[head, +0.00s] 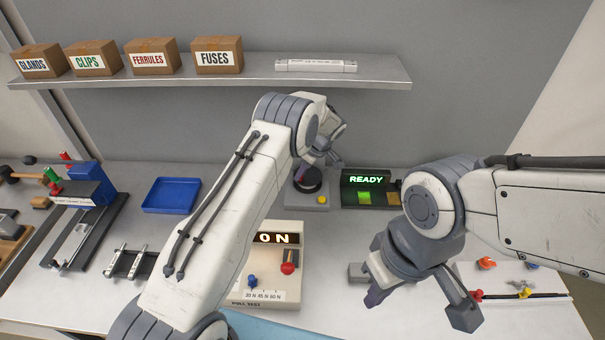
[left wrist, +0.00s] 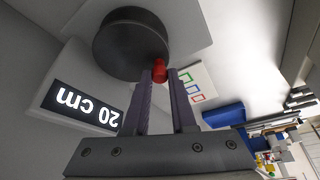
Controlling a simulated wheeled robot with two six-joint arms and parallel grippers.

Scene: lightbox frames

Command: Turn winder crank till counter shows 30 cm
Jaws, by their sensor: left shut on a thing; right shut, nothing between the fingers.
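In the left wrist view, the winder's dark round drum (left wrist: 132,43) is at the top. Its counter (left wrist: 85,104) is lit, appears upside down and reads 20 cm. My left gripper (left wrist: 160,75) is shut on the red crank knob (left wrist: 159,70) at the drum's edge. My right gripper (head: 375,293) is shut and empty above the bench, right of the pull tester.
A pull test unit (head: 240,287) stands at the front. A READY display (head: 366,181) and a small grey unit with a yellow button (head: 321,200) stand behind. A blue tray (head: 172,195) lies left. A shelf (head: 260,73) with labelled boxes crosses the back wall.

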